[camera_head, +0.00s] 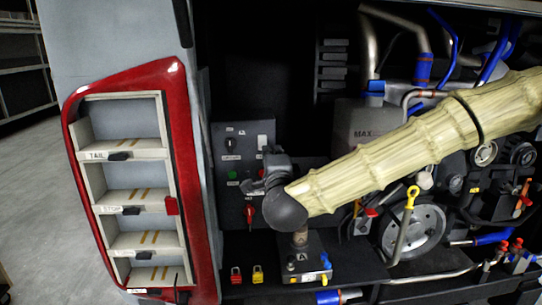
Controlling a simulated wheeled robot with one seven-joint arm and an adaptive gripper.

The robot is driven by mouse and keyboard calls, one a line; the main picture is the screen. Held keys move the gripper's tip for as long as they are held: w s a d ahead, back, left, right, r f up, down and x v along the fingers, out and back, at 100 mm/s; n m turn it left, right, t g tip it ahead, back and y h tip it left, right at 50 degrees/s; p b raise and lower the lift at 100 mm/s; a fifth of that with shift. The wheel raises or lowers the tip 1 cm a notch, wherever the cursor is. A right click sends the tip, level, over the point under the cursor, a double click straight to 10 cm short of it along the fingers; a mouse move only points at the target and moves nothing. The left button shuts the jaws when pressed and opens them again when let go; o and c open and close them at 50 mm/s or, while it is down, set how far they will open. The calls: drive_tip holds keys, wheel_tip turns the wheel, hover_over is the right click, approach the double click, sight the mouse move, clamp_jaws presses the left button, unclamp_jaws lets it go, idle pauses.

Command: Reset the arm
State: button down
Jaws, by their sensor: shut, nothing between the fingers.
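My arm (400,150) reaches in from the right edge across the engine bay and ends in a dark rounded wrist. My gripper (257,186) is at its end, dark grey, in front of the grey control panel (228,145). It is shut and holds nothing that I can see. It covers part of the panel, and I cannot tell whether it touches it. A red switch (250,211) and a green button (231,175) show beside and below the gripper.
Left stands a red-framed light housing (190,190) with open shelves. A box marked A (305,262) sits below my wrist. Red (236,275) and yellow (258,274) padlock-like items are beside it. Engine pipes and a pulley (413,233) crowd the right. The dark space above the panel looks open.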

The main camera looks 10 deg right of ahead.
drive_tip(key=shift+s, duration=0.3)
wheel_tip(320, 180, down, 22)
drive_tip(key=s+a+r+n+g+y, duration=0.1)
drive_tip(key=s+a+n+g+y, duration=0.1)
drive_tip(key=s+a+n+g, duration=0.3)
drive_tip(key=s+d+f+n+g, duration=0.1)
drive_tip(key=s+f+n, duration=0.15)
drive_tip(key=f, duration=0.45)
drive_tip(key=s+d+f+n+g+y, duration=0.1)
drive_tip(key=s+d+f+g, duration=0.15)
drive_tip(key=f, duration=0.45)
drive_tip(key=s+d+f+n+g, duration=0.1)
drive_tip(key=s+f+n, duration=0.15)
drive_tip(key=f, duration=0.55)
drive_tip(key=s+d+f+n+g, duration=0.3)
drive_tip(key=s+d+f+g, duration=0.1)
drive_tip(key=s+f, duration=0.95)
drive_tip(key=s+d+f+n+g+h, duration=0.1)
drive_tip(key=s+d+f+n+g, duration=0.1)
drive_tip(key=s, duration=0.7)
drive_tip(key=s+d+f+n+g+h, duration=0.1)
drive_tip(key=s+d+f, duration=0.4)
drive_tip(key=s, duration=0.5)
drive_tip(key=shift+s+d+n+g, duration=0.15)
drive_tip(key=shift+d+n+g, duration=0.35)
drive_tip(key=shift+d+g, duration=0.6)
drive_tip(key=shift+a, duration=0.2)
